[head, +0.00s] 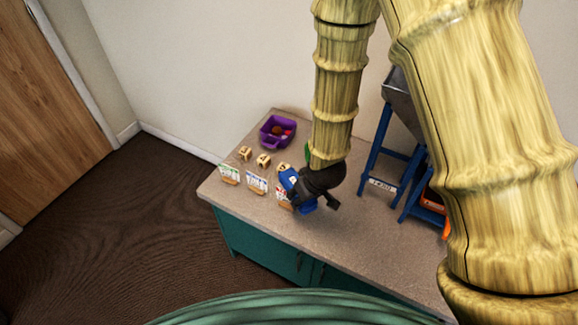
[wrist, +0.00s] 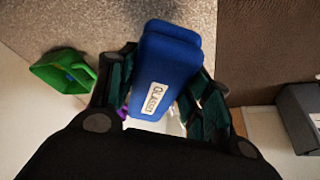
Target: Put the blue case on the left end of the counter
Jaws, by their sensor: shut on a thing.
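The blue case (wrist: 172,55) with a white label is between the fingers of my gripper (wrist: 165,75) in the wrist view. My gripper is shut on it. In the head view the blue case (head: 289,180) shows partly behind my dark gripper (head: 312,195), over the counter (head: 350,240) near the row of cards. Part of the case is hidden by the gripper, and I cannot tell whether it touches the counter. The counter's left end is left of my gripper and carries cards and wooden cubes.
A purple bin (head: 269,139) with small things stands at the back left. Wooden cubes (head: 263,160) and standing cards (head: 257,184) line the left part. A blue stand (head: 372,150) is on the right. A green container (wrist: 62,72) shows beside my gripper. The front middle is clear.

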